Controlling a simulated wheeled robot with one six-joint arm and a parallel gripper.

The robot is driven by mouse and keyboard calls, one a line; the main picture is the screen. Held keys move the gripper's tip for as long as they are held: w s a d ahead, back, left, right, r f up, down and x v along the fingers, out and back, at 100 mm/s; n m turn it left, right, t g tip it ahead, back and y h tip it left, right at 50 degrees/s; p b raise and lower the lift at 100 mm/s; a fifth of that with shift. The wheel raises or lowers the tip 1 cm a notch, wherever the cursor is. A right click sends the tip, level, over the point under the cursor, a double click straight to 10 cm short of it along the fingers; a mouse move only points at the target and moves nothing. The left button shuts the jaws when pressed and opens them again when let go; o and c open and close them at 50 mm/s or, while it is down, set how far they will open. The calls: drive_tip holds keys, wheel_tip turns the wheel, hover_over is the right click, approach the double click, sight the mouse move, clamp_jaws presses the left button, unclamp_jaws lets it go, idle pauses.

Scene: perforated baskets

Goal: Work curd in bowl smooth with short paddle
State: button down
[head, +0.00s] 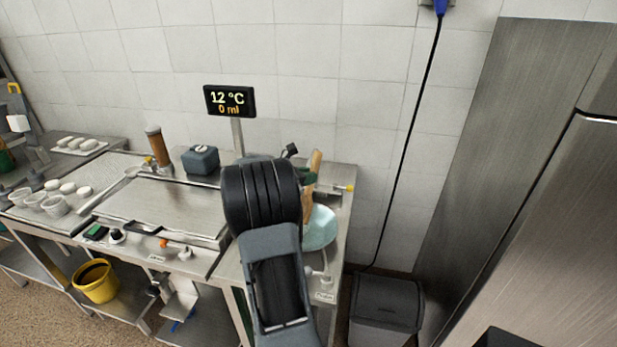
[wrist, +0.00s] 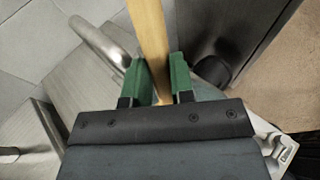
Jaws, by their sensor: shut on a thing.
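My gripper (wrist: 160,80) has green fingers closed on the wooden handle of the short paddle (wrist: 151,35) in the wrist view. In the head view the paddle (head: 314,166) stands up, tilted, behind my arm, with a green finger beside it. A pale blue-green bowl (head: 321,228) sits on the right end of the steel counter, partly hidden by my arm. The paddle's lower end and the curd cannot be made out. I cannot tell whether the paddle touches the bowl.
A display (head: 230,101) reading 12 °C and 0 ml stands behind the counter. Small white cups (head: 54,205) and white rounds are at the left. A yellow bucket (head: 95,281) is on the lower shelf. A dark bin (head: 387,304) and a steel cabinet (head: 500,150) stand at the right.

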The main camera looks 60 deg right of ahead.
drive_tip(key=shift+s+a+f, duration=0.2)
drive_tip(key=shift+s+a, duration=0.1)
drive_tip(key=shift+s, duration=0.4)
drive_tip(key=shift+w+d, duration=0.25)
drive_tip(key=shift+w, duration=0.2)
drive_tip(key=shift+s+a+r, duration=0.25)
drive_tip(key=shift+s+r, duration=0.05)
drive_tip(key=shift+s, duration=0.25)
drive_tip(key=shift+w, duration=0.15)
drive_tip(key=shift+w+d+f, duration=0.1)
drive_tip(key=shift+w+d, duration=0.2)
drive_tip(key=shift+w, duration=0.1)
drive_tip(key=shift+s, duration=0.2)
